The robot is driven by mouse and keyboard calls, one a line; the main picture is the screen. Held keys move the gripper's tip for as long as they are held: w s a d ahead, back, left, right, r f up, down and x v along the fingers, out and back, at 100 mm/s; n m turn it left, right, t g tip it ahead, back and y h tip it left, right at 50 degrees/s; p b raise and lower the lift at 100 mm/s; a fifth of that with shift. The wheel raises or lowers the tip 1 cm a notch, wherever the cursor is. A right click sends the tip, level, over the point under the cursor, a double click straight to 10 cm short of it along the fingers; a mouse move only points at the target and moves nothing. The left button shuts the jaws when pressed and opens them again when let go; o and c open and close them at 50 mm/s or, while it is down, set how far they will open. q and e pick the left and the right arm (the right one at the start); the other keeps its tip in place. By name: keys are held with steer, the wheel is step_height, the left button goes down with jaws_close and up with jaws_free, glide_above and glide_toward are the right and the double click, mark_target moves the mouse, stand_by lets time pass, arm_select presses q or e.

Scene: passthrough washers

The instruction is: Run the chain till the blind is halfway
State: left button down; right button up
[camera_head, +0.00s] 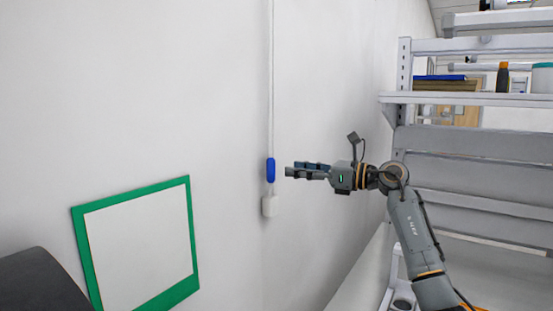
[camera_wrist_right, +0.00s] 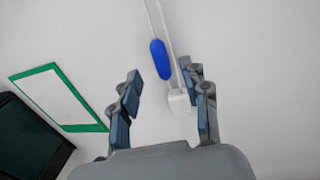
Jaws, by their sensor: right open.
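The chain (camera_head: 271,80) runs as a thin vertical line down the white wall. A blue grip (camera_head: 270,170) sits on its lower part, just above a small white fitting (camera_head: 269,206). My right gripper (camera_head: 287,170) is open, its fingers pointing left, just right of the blue grip in the head view. In the right wrist view, the blue grip (camera_wrist_right: 160,60) and the white fitting (camera_wrist_right: 179,102) show beyond and between the parted fingers (camera_wrist_right: 163,82). Nothing is held. The blind is not in view. My left gripper is not in view.
A green-framed white panel (camera_head: 140,245) is on the wall at lower left. A dark rounded object (camera_head: 35,280) is at the lower left corner. Grey shelving (camera_head: 470,98) with bottles stands at right. The wall around the chain is clear.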

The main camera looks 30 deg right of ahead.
mark_target(271, 170)
steer(key=p+x, duration=0.2)
steer(key=x, duration=0.4)
steer(key=shift+w+a, duration=0.2)
jaws_close()
